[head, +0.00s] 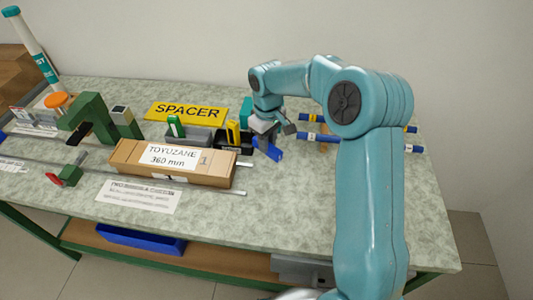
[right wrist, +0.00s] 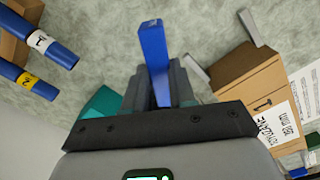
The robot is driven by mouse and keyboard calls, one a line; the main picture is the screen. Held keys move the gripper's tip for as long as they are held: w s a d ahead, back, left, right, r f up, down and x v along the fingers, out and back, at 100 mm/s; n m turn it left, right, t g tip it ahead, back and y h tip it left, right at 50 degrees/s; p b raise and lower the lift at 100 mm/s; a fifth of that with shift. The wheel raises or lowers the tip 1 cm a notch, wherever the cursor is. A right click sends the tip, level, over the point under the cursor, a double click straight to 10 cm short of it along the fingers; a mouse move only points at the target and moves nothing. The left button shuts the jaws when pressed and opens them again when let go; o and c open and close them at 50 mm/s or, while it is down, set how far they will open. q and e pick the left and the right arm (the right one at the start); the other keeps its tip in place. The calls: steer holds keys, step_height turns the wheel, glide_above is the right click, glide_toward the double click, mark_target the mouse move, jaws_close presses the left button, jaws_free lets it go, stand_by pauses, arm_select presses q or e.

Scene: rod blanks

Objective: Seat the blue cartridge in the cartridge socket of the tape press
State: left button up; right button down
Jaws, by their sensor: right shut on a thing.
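My right gripper (head: 273,133) is shut on the blue cartridge (head: 268,150), which hangs over the table just right of a cartridge holder. In the right wrist view the blue cartridge (right wrist: 153,45) sticks out beyond the grey fingers (right wrist: 160,88), slightly tilted. A green machine (head: 92,115), which looks like the tape press, stands at the left of the table, well away from the gripper. I cannot make out its cartridge socket. My left gripper is not in view.
The black and grey holder (head: 205,138) bears a green cartridge (head: 175,125) and a yellow cartridge (head: 233,133). A long cardboard box (head: 125,152) lies in front. A yellow SPACER sign (head: 187,111) is behind. Blue banded rods (head: 320,118) lie at the right.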

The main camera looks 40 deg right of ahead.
step_height(320, 180, down, 5)
steer(key=shift+r, duration=0.2)
steer(key=shift+f, duration=0.4)
steer(key=shift+r, duration=0.1)
steer(key=c, duration=0.9)
jaws_free()
steer(key=shift+f, duration=0.2)
steer(key=shift+c, duration=0.2)
